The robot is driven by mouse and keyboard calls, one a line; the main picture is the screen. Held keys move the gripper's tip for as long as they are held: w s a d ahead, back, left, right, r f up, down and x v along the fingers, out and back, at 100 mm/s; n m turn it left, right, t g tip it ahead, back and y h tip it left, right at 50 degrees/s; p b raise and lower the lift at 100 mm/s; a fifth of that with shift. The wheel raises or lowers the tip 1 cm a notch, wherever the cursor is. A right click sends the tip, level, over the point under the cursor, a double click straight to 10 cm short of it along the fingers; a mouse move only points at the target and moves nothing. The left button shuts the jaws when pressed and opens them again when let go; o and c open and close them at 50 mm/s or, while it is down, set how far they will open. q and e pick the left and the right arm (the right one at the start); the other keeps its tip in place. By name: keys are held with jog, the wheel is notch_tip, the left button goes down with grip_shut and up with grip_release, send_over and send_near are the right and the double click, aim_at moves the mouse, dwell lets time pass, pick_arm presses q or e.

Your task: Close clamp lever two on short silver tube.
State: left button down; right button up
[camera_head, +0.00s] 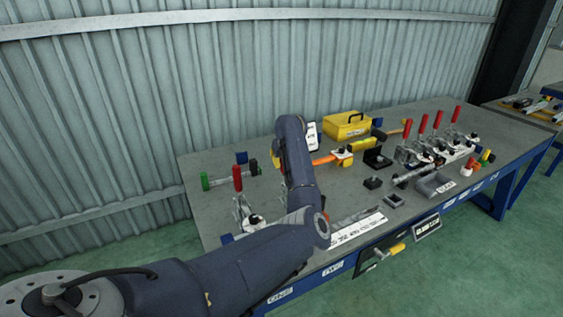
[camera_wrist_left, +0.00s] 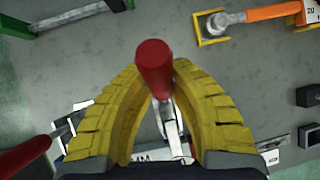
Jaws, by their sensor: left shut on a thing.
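In the left wrist view, my left gripper (camera_wrist_left: 163,85) has its yellow fingers closed around the red handle (camera_wrist_left: 153,60) of a clamp lever, which points up toward the camera. The silver body of that clamp (camera_wrist_left: 172,130) shows below, between the fingers. Part of a silver bar (camera_wrist_left: 262,146) shows at right; I cannot tell if it is the short tube. In the head view my own arm hides the gripper and most of this clamp. A neighbouring clamp with an upright red lever (camera_head: 238,178) stands to its left, and its red handle shows in the wrist view (camera_wrist_left: 22,158).
The grey workbench (camera_head: 215,222) holds several red-handled clamps (camera_head: 422,124) at right, a yellow toolbox (camera_head: 346,126) at the back and an orange-handled tool (camera_head: 324,160) in a yellow bracket. Small black blocks (camera_head: 373,183) and a grey tray (camera_head: 434,184) sit nearer the front.

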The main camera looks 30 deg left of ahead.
pick_arm(q)
jog(key=shift+d+f, duration=0.1)
jog(key=shift+f, duration=0.1)
jog(key=c, duration=1.1)
grip_release()
jog(key=shift+r, duration=0.1)
jog(key=shift+c, duration=0.2)
jog(key=shift+r, duration=0.1)
jog(key=v, duration=1.1)
jog(key=shift+r, duration=0.35)
jog(key=shift+s+d, duration=0.1)
jog(key=shift+d, duration=0.05)
